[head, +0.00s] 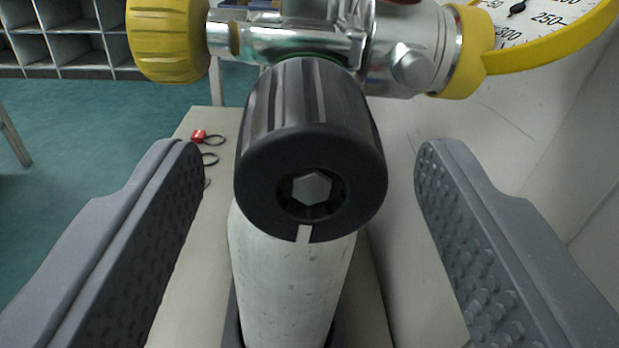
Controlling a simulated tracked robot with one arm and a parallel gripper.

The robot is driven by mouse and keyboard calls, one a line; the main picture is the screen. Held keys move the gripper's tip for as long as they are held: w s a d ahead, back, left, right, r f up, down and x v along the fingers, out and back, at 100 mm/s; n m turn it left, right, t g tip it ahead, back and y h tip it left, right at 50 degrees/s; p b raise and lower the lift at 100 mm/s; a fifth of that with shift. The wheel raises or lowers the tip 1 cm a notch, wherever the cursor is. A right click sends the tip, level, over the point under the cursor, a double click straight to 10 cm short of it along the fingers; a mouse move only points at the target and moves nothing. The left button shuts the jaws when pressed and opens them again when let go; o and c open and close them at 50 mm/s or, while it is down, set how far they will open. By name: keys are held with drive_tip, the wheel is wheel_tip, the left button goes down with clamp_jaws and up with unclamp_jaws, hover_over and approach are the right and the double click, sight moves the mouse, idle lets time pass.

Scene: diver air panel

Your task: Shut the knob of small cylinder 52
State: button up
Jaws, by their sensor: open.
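A black ribbed knob (312,110) with a hex recess in its face and a white mark at its lower rim sits at the picture's middle. Behind and below it is a worn white cylinder (290,285); no number shows on it. My gripper (308,165) is open, one finger on each side of the knob. Both fingers are clear of it, with a gap at left and right. A metal valve body and regulator (400,62) join above the knob.
A yellow knob (168,40) is at upper left and a yellow-rimmed gauge (550,62) at upper right. Small black rings, one with a red tag (198,136), lie on the pale bench (190,290). Grey shelves (70,50) stand at the back left beyond green floor.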

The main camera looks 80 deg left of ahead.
drive_tip(key=c, duration=1)
